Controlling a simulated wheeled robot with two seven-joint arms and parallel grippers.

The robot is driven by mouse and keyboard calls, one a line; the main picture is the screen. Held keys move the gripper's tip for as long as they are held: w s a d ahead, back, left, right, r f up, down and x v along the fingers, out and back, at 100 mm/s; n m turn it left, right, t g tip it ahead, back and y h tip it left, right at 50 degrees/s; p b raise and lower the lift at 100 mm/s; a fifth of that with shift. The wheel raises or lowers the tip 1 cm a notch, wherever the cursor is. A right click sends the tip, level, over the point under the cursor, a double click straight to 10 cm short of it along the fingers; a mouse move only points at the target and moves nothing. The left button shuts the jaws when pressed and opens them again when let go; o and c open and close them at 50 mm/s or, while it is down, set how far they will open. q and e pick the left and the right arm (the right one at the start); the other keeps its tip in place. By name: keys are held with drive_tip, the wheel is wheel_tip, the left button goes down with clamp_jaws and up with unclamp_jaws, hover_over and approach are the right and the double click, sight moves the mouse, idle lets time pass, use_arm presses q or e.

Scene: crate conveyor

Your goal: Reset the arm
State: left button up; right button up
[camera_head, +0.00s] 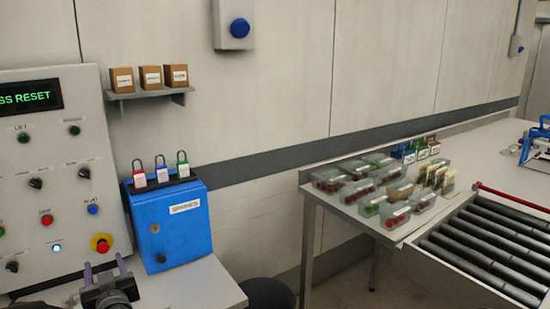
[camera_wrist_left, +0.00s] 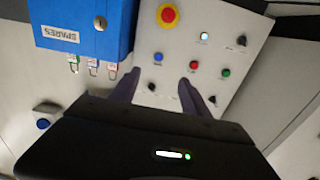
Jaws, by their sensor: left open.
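My left gripper (camera_head: 104,270) is at the bottom left of the head view, in front of the control panel (camera_head: 52,170). Its two fingers stand apart with nothing between them. In the left wrist view the open fingers (camera_wrist_left: 158,90) point toward the panel's face (camera_wrist_left: 180,72) and its buttons, apart from them as far as I can tell. The panel's display (camera_head: 30,97) shows green text ending in "SS RESET". A red emergency button on a yellow ring (camera_head: 101,243) sits low on the panel; it also shows in the wrist view (camera_wrist_left: 167,15). My right gripper is not in view.
A blue "SPARES" box (camera_head: 170,228) with several padlocks on top stands right of the panel. A shelf (camera_head: 150,94) holds brown boxes. At right, a table (camera_head: 312,190) bears clear bins beside a roller conveyor (camera_head: 490,240). A dark round stool (camera_head: 270,294) stands between.

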use_arm(q)
drive_tip(key=s+d+f+m+g+h+b, duration=0.15)
drive_tip(key=d+f+h, duration=0.35)
drive_tip(key=d+f, duration=0.65)
drive_tip(key=s+d+f+m+g+h+b, duration=0.1)
drive_tip(key=s+d+f+m+g+h, duration=0.15)
drive_tip(key=d+f+h, duration=0.8)
drive_tip(key=s+d+f+m+g+b, duration=0.1)
drive_tip(key=s+d+f+g+b, duration=0.3)
drive_tip(key=s+f, duration=0.6)
drive_tip(key=s+d+f+g+b, duration=0.25)
drive_tip(key=s+d+f, duration=0.45)
drive_tip(key=f, duration=0.4)
drive_tip(key=s+d+f+m+g+b, duration=0.1)
drive_tip(key=s+d+f+g+b, duration=0.2)
drive_tip(key=s+f, duration=0.75)
use_arm(e)
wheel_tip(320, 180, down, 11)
drive_tip(key=p, duration=0.1)
use_arm(q)
wheel_tip(320, 180, up, 16)
drive_tip(key=w+p, duration=0.1)
drive_tip(key=p, duration=1.4)
drive_tip(key=shift+d+p, duration=0.35)
drive_tip(key=shift+p, duration=0.05)
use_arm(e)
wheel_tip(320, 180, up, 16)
